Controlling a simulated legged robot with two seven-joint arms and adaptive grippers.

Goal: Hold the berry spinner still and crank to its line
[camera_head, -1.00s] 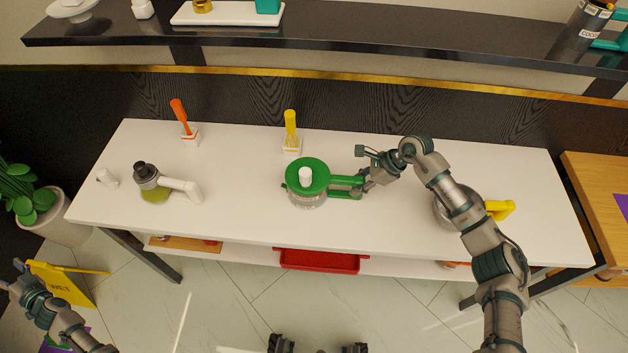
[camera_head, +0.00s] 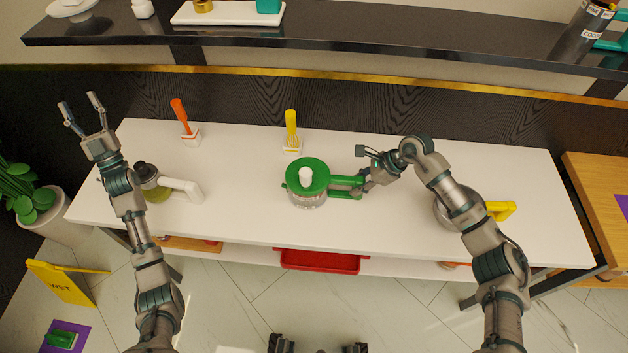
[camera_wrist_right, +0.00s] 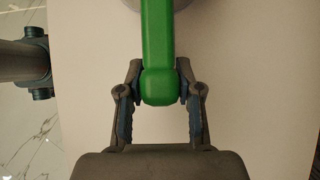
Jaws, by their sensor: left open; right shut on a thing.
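The berry spinner (camera_head: 307,180) stands on the white table, with a green lid, a white knob on top, a clear bowl and a green side handle (camera_head: 346,187) pointing right. My right gripper (camera_head: 366,184) is shut on the end of that handle. In the right wrist view the handle (camera_wrist_right: 158,45) runs up between the two fingers. My left gripper (camera_head: 82,106) is open and empty, raised over the table's far left end, well away from the spinner. I cannot make out a line mark on the spinner.
On the white table (camera_head: 240,215) are a dark-topped jug (camera_head: 183,186), partly behind my left arm, an orange-handled tool (camera_head: 180,112), a yellow-handled whisk (camera_head: 291,125) and a yellow-handled pot (camera_head: 500,210). A dark shelf (camera_head: 330,45) runs behind. Table space between jug and spinner is free.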

